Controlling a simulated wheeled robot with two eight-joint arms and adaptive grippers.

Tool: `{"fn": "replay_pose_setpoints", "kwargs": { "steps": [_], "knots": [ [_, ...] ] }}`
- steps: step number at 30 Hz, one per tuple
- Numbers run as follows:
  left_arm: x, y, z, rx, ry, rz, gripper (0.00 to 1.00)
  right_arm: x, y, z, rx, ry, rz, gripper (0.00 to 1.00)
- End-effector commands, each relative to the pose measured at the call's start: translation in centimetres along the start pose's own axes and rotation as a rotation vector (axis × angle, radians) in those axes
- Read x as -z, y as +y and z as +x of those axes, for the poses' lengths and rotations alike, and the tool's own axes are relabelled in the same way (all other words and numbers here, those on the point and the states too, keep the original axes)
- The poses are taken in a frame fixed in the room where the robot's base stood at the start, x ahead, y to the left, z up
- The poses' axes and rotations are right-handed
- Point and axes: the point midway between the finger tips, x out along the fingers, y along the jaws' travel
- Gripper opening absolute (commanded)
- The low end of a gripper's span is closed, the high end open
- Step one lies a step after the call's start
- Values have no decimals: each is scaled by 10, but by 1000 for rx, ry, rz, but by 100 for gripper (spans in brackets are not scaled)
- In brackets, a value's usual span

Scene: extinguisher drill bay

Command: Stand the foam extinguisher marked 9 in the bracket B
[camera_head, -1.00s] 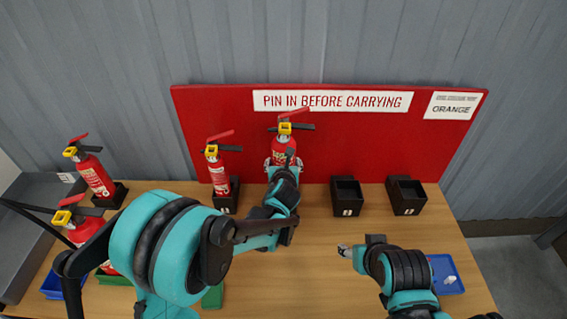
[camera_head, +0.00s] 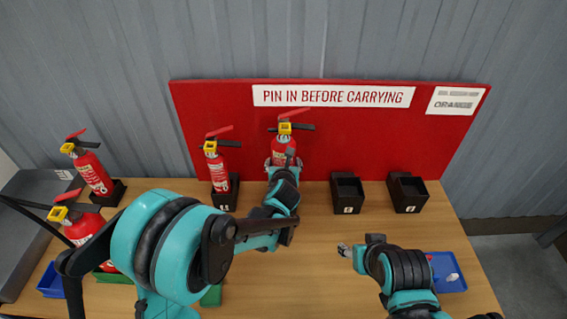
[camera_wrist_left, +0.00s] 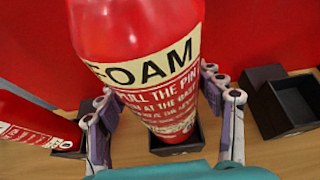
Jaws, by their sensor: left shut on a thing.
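The red foam extinguisher (camera_head: 284,148) stands upright in front of the red board. In the left wrist view its label (camera_wrist_left: 150,70) reads FOAM; no number 9 shows. My left gripper (camera_head: 283,166) is shut on its body, and its fingers (camera_wrist_left: 165,112) lie on both sides of it in the left wrist view. A black bracket (camera_wrist_left: 180,150) shows under the extinguisher's base; I cannot tell whether the base is seated in it or just above it. Its letter is hidden. My right gripper (camera_head: 345,250) is over the table at right, its opening unclear.
Two empty black brackets (camera_head: 347,192) (camera_head: 408,192) stand to the right, letters too small to read. Another extinguisher (camera_head: 218,170) stands in a bracket just left of the held one. More extinguishers (camera_head: 93,172) are at far left. A blue tray (camera_head: 447,272) lies at right.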

Motion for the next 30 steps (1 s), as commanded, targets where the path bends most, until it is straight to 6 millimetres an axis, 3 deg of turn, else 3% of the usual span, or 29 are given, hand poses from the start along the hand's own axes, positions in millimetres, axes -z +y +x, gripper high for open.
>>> {"fn": "replay_pose_setpoints", "kwargs": {
  "steps": [30],
  "knots": [
    [10, 0, 5, 2, -4, 2, 10, -6, 0, 9, 0, 0, 0, 52]
  ]
}}
